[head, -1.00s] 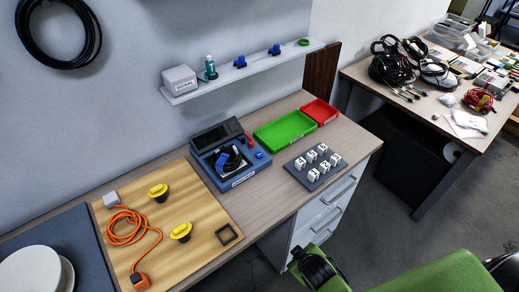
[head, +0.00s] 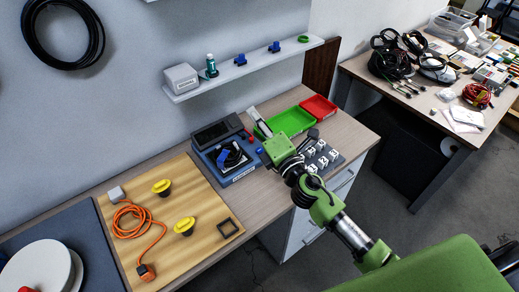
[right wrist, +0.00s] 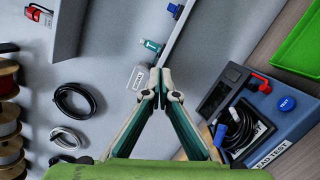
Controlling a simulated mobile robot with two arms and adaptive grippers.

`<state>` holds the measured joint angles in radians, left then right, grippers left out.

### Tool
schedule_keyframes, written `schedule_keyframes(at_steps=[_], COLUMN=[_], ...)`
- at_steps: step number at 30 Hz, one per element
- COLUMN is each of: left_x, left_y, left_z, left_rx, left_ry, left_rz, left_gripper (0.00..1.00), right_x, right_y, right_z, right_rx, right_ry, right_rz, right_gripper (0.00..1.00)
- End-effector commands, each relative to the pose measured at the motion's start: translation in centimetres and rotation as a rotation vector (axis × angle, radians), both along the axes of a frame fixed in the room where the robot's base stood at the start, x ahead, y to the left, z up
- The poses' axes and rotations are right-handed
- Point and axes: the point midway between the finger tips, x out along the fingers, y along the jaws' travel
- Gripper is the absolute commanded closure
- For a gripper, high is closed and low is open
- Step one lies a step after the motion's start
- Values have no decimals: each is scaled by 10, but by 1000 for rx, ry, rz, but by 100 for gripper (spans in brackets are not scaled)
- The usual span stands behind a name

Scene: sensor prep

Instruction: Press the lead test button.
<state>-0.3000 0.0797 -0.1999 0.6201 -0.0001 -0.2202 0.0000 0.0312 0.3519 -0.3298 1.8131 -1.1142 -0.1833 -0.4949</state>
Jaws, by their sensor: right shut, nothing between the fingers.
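The blue lead test box (head: 238,175) stands on the desk, with a dark sloped screen at its back and dark and blue leads in its tray. Its round blue TEST button (right wrist: 287,103) is on the right side of its top in the right wrist view, near a red lever (right wrist: 261,83). The button also shows in the head view (head: 260,152). My right gripper (head: 253,112) is above the desk, behind and right of the box, apart from the button. In the right wrist view its fingertips (right wrist: 160,74) meet, with nothing between them. My left gripper is out of view.
A green tray (head: 290,121) and a red tray (head: 319,107) lie right of the box. A dark block with white labelled pieces (head: 322,157) is partly behind my right arm. A wall shelf (head: 245,69) holds small items. A wooden board (head: 205,205) lies left.

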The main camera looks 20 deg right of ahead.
Motion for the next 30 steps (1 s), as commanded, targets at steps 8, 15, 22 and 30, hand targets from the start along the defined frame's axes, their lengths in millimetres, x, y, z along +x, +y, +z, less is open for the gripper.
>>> schedule_keyframes(at_steps=[8,15,22,30], left_x=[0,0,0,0], left_y=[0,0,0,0], left_z=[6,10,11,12], left_rx=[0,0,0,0], left_ry=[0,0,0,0], left_rz=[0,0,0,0], left_gripper=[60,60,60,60], right_x=[21,42,52,53], right_y=[81,39,-21,-37], right_z=[9,-58,-84,-89], right_rx=[-915,-1672,-1995,-2064], right_ry=[-298,-313,-222,-190], right_rz=[395,688,831,863], right_gripper=[100,100,100,100])
